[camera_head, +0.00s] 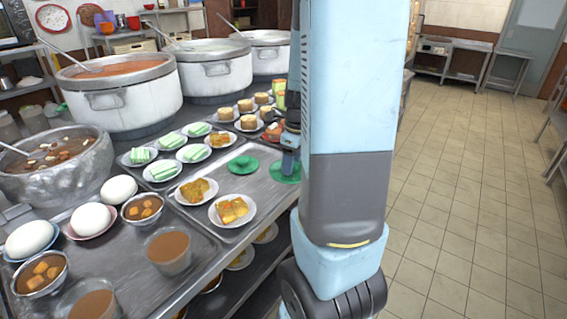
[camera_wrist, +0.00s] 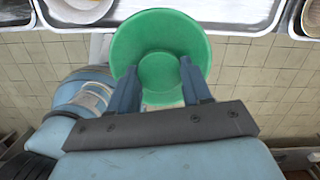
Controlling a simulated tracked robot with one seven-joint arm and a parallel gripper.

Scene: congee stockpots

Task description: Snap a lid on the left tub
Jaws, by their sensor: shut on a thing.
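My gripper (camera_head: 289,163) is shut on a green round lid (camera_head: 285,174), which it holds at the right edge of the metal counter. In the wrist view the lid (camera_wrist: 160,28) sits between the two fingers of my gripper (camera_wrist: 159,80), its dished face toward the camera. A second green lid (camera_head: 242,165) lies on a tray just left of the held one. Two open clear tubs of brown liquid stand at the front: the left tub (camera_head: 92,303), cut off by the bottom edge, and the right tub (camera_head: 168,250). My arm hides part of the counter's right side.
Plates of cakes (camera_head: 231,209) and green-striped slices (camera_head: 164,170) crowd the trays. White eggs (camera_head: 90,220) and bowls of brown cubes (camera_head: 143,208) stand near the tubs. Large stockpots (camera_head: 122,105) line the back. The tiled floor (camera_head: 450,200) at right is clear.

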